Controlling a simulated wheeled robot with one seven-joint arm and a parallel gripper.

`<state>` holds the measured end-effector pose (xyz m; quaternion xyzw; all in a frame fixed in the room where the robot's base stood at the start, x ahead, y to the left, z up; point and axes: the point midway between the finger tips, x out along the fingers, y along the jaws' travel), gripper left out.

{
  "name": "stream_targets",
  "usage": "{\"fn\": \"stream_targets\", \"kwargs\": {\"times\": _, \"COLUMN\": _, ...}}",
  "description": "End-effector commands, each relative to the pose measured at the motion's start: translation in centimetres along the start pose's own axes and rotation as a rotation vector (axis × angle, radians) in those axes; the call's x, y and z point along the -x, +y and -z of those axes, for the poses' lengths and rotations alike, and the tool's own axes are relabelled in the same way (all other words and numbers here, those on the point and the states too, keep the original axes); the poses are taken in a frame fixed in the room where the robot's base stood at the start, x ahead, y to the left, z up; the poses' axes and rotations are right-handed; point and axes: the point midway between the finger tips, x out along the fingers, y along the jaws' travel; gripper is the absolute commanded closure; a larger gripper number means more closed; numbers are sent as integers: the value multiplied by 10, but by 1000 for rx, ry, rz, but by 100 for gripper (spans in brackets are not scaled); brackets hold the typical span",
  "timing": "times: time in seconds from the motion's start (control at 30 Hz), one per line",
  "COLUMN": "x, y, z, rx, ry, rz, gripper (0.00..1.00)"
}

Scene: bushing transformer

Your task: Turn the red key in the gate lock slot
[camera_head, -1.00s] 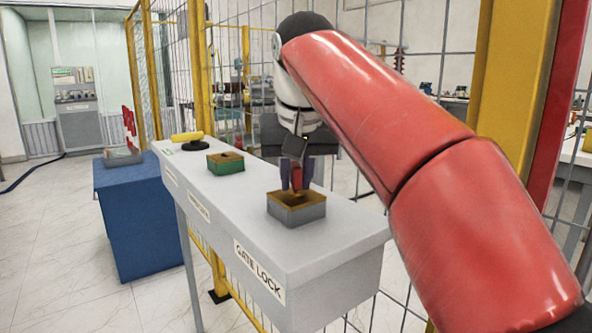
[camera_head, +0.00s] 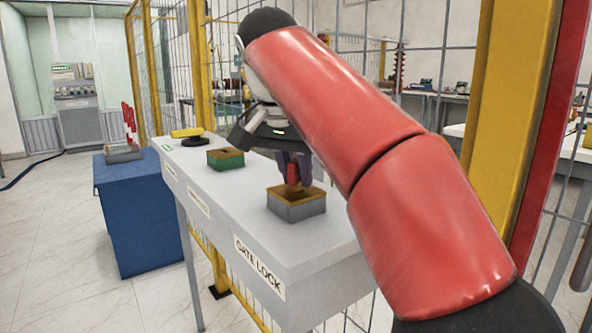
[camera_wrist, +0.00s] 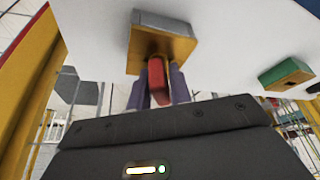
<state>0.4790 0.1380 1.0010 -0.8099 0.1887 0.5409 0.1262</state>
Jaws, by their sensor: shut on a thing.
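The red key (camera_head: 293,174) is between the purple fingers of my gripper (camera_head: 294,167), right above the gate lock slot. The gate lock (camera_head: 296,208) is a grey box with a yellow-brown top, on the bench behind the "GATE LOCK" label. In the wrist view the red key (camera_wrist: 156,80) stands between the fingers (camera_wrist: 160,90), and its far end meets the slot in the gate lock box (camera_wrist: 165,35). The key's tip is hidden, so I cannot tell how deep it sits.
The grey bench (camera_head: 240,215) also carries a green lock box (camera_head: 226,159) and a yellow handle (camera_head: 187,133). A blue cabinet (camera_head: 140,215) stands at the left with red keys (camera_head: 129,122) on it. A wire fence with yellow posts (camera_head: 195,65) runs behind the bench.

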Motion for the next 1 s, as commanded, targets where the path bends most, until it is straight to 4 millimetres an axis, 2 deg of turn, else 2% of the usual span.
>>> {"fn": "stream_targets", "kwargs": {"times": 0.23, "x": 0, "y": -1, "z": 0, "rx": -47, "ry": 0, "rz": -20, "gripper": 100}}
{"fn": "stream_targets", "kwargs": {"times": 0.47, "x": -1, "y": -2, "z": 0, "rx": -402, "ry": 0, "rz": -170, "gripper": 100}}
{"fn": "stream_targets", "kwargs": {"times": 0.6, "x": -2, "y": -1, "z": 0, "rx": -427, "ry": -3, "rz": -182, "gripper": 100}}
{"fn": "stream_targets", "kwargs": {"times": 0.63, "x": -2, "y": 0, "z": 0, "rx": -432, "ry": -4, "rz": -184, "gripper": 78}}
{"fn": "stream_targets", "kwargs": {"times": 0.8, "x": -3, "y": 0, "z": 1, "rx": -430, "ry": -5, "rz": -182, "gripper": 56}}
{"fn": "stream_targets", "kwargs": {"times": 1.0, "x": -2, "y": 0, "z": 1, "rx": -429, "ry": -5, "rz": -181, "gripper": 54}}
